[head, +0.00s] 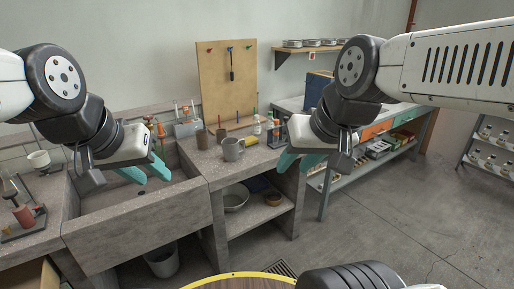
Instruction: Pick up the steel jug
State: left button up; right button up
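The steel jug (231,149) is a grey vessel with a handle. It stands upright on the concrete bench top, right of the sink, between my two grippers and apart from both. My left gripper (152,174) is over the sink, left of the jug, with its teal fingers spread and nothing between them. My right gripper (297,161) is right of the jug, in front of the bench's right end. Its teal fingers are apart and empty.
The concrete sink (135,222) is on the left. A brown cup (202,139) and a yellow item (250,141) stand close to the jug. A wooden tool board (227,84) leans behind. A metal bowl (235,199) is on the shelf below. A workbench (333,185) stands at right.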

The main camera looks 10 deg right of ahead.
aim_at(230, 146)
jog(key=i+l+u, duration=0.2)
jog(key=i, duration=1.15)
jog(key=j, duration=0.1)
